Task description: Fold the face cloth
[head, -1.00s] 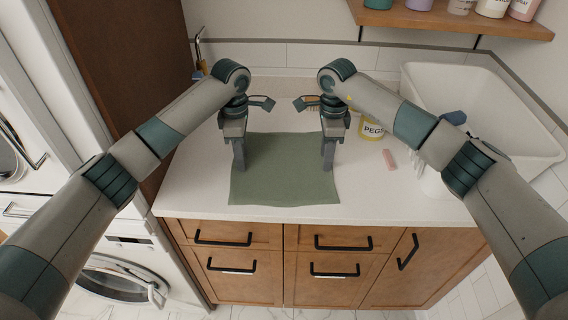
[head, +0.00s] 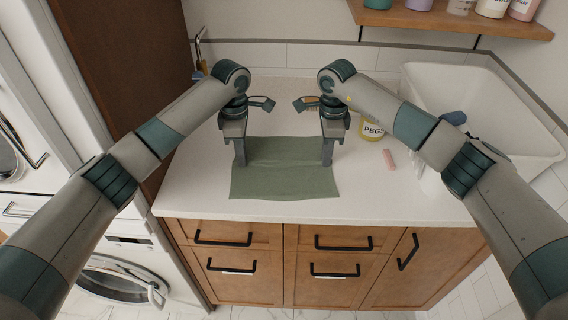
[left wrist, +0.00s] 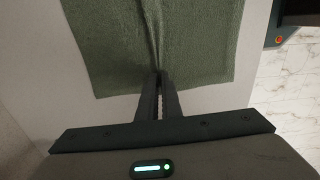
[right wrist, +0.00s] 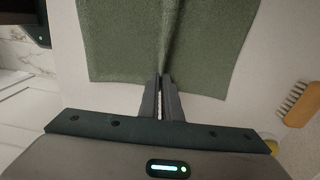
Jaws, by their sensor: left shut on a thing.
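The green face cloth (head: 284,180) lies on the white counter, spread between my two grippers. It also shows in the left wrist view (left wrist: 110,45) and the right wrist view (right wrist: 120,45). My left gripper (head: 241,160) is shut on the cloth's left side, where a pinched crease runs from the fingertips (left wrist: 159,80). My right gripper (head: 327,160) is shut on the cloth's right side, with a similar crease at its fingertips (right wrist: 163,80). Both grippers point down. The cloth's near edge hangs free of them and looks nearly straight.
A wooden brush (right wrist: 299,104) lies on the counter in the right wrist view. A white sink (head: 430,85) is at the right. The counter (head: 190,190) is clear at the left.

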